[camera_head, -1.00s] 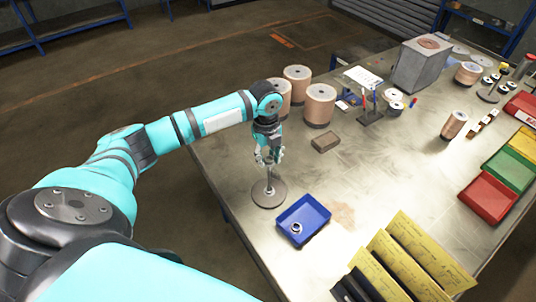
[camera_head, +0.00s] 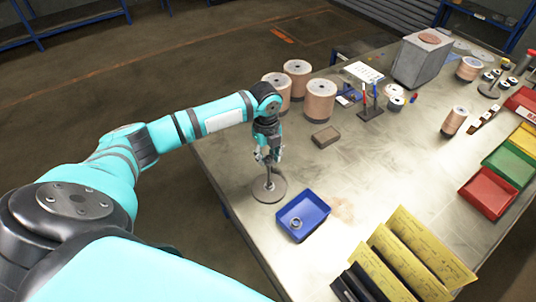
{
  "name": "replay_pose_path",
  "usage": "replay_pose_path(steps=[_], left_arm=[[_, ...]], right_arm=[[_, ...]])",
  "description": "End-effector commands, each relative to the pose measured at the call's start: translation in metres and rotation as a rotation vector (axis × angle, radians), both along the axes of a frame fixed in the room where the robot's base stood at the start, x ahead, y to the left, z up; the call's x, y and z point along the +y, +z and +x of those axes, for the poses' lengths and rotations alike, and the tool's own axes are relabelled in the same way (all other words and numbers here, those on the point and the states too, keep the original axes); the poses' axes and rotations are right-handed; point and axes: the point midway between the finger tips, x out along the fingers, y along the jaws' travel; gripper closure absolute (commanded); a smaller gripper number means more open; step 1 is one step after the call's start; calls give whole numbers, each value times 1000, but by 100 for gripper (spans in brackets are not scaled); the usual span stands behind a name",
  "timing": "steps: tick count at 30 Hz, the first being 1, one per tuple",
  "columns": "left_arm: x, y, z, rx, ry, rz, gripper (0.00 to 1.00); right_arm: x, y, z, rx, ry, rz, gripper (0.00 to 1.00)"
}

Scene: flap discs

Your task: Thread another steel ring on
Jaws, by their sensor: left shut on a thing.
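A grey round base with an upright spindle (camera_head: 269,188) stands near the left edge of the metal table. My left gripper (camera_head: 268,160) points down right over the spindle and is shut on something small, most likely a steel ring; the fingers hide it. I cannot tell whether the ring is around the spindle. A blue tray (camera_head: 316,208) sits just right of the base, with a steel ring (camera_head: 296,223) lying in its front left part. My right gripper is not in view.
Several copper-coloured spools (camera_head: 320,100) stand behind the gripper. A brown block (camera_head: 326,137) lies to its right. Yellow sheets in dark holders (camera_head: 415,245) stand at the front. Red (camera_head: 488,192) and green bins line the right side. The table's middle is clear.

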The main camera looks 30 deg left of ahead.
Motion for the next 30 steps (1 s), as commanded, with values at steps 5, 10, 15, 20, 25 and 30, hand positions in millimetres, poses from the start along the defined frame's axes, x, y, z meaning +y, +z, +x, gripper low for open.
replay_pose_path(steps=[5, 10, 15, 20, 25, 30], left_arm=[[0, -2, 0, 0, 0, 0, 81], [0, -9, 0, 0, 0, -1, 81], [0, -21, 0, 1, 0, -1, 81], [0, -33, 0, 2, 0, 0, 81], [0, -45, 0, 1, 0, -1, 81], [0, -57, 0, 2, 1, 1, 81]], right_arm=[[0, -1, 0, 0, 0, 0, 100], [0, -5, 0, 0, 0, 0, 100], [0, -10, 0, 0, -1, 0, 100], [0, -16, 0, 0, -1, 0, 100], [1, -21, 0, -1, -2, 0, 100], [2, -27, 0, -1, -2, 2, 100]])
